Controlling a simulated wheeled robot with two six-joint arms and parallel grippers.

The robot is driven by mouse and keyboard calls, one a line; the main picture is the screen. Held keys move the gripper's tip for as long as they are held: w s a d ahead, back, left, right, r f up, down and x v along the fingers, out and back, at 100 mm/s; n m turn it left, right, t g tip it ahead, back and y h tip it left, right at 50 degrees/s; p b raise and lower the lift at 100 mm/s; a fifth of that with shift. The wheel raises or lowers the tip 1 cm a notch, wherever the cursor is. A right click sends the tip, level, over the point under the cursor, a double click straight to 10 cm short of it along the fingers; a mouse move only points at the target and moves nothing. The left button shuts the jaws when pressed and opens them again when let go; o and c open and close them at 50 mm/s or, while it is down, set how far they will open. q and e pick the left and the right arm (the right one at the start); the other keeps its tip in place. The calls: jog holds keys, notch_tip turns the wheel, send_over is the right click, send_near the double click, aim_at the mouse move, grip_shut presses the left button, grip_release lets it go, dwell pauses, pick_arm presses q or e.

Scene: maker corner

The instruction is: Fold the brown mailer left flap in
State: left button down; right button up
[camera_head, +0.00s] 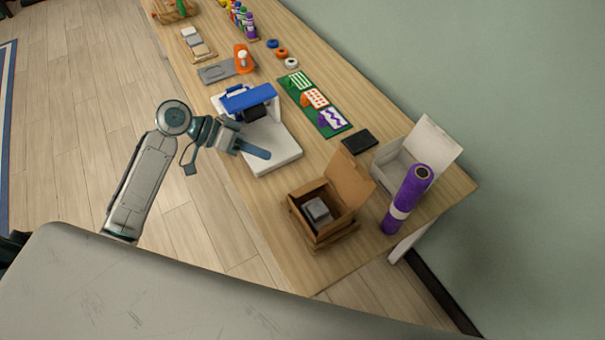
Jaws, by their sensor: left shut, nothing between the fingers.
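The brown mailer (312,234) stands open near the front end of the table. Its tall lid panel (350,178) is raised at the back right. A small grey block (317,210) lies inside it. The left flap is too small to make out clearly, so I cannot tell its exact angle. My left gripper (262,153) is shut and empty. In the picture it is up and left of the mailer, over the white base of a machine, and apart from the mailer. My right gripper is not in view.
The white machine (283,160) with a blue top part stands behind the mailer. A purple roll (407,200) stands upright to its right, beside an open white box (393,165). A black flat item (359,141) lies behind. Bare wood (265,205) shows left of the mailer.

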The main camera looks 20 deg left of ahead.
pick_arm(q)
jog(key=p+x, duration=0.1)
jog(key=x, duration=0.3)
jog(key=s+p+x, duration=0.1)
jog(key=p+x, duration=0.1)
jog(key=x, duration=0.2)
jog(key=s+f+p+x, duration=0.1)
jog(key=x, duration=0.3)
jog(key=shift+a+f+p, duration=0.1)
jog(key=shift+p, duration=0.2)
jog(key=shift+s+f, duration=0.2)
jog(key=shift+f, duration=0.15)
jog(key=shift+d+f, duration=0.1)
jog(key=shift+d, duration=0.1)
jog(key=shift+a, duration=0.15)
